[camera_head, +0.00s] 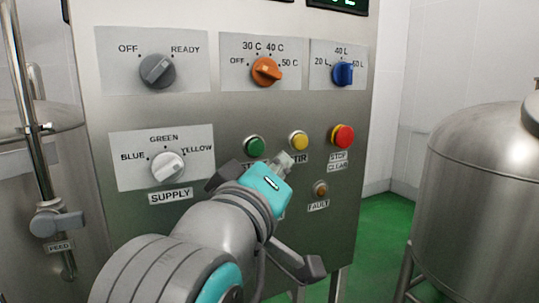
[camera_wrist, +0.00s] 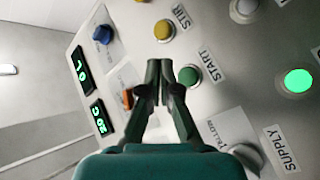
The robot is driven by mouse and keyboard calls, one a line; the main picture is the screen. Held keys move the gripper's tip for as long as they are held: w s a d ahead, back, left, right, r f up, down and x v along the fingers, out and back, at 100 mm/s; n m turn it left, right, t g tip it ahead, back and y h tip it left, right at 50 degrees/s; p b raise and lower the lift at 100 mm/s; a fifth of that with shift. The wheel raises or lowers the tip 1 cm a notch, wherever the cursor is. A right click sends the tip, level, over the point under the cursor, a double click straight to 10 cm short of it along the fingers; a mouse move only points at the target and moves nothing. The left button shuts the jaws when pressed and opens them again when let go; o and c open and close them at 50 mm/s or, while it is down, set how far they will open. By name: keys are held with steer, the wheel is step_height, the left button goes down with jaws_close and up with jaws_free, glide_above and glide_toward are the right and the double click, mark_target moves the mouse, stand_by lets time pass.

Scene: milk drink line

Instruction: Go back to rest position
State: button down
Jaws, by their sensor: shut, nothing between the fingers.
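My gripper (camera_head: 284,161) is shut and empty in front of the steel control panel (camera_head: 225,107). In the head view its fingertips overlap the area below the yellow STIR button (camera_head: 298,140) and to the right of the green START button (camera_head: 254,146). In the wrist view the shut gripper tips (camera_wrist: 160,68) appear between the yellow button (camera_wrist: 164,30) and the green button (camera_wrist: 189,75). I cannot tell whether they touch the panel. My arm hides the panel's lower middle in the head view.
Steel tanks stand at left (camera_head: 60,160) and right (camera_head: 478,160). A red stop button (camera_head: 342,136), a FAULT lamp (camera_head: 320,188) and several knobs, including the orange one (camera_head: 266,71), are on the panel. A round lamp (camera_wrist: 298,80) glows green in the wrist view. Green floor (camera_head: 385,235) shows at right.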

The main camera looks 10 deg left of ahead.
steer(key=w+d+f+n+y, duration=0.1)
steer(key=d+f+n+y, duration=0.15)
steer(key=f, duration=1.25)
steer(key=w+d+f+n+y, duration=0.15)
steer(key=d+f, duration=0.25)
steer(key=f, duration=1.1)
steer(key=s+d+f+m+g+y, duration=0.1)
steer(key=s+d+f, duration=0.15)
steer(key=f, duration=0.25)
steer(key=s+d+f+y, duration=0.1)
steer(key=s+d+f, duration=0.15)
steer(key=f, duration=0.25)
steer(key=s+d+f+m+g, duration=0.1)
steer(key=s+d+f+m, duration=0.15)
steer(key=s+f, duration=0.45)
steer(key=s+d+f+m+g, duration=0.1)
steer(key=s+d+f, duration=0.3)
steer(key=s, duration=0.5)
steer(key=s+d+m+h, duration=0.1)
steer(key=s+d+m, duration=0.1)
steer(key=s, duration=0.7)
steer(key=s+d+m+h, duration=0.1)
steer(key=s+d+m, duration=0.2)
steer(key=s, duration=0.7)
steer(key=shift+s+m+g, duration=0.2)
steer(key=shift+m+g, duration=0.1)
steer(key=shift+m, duration=0.75)
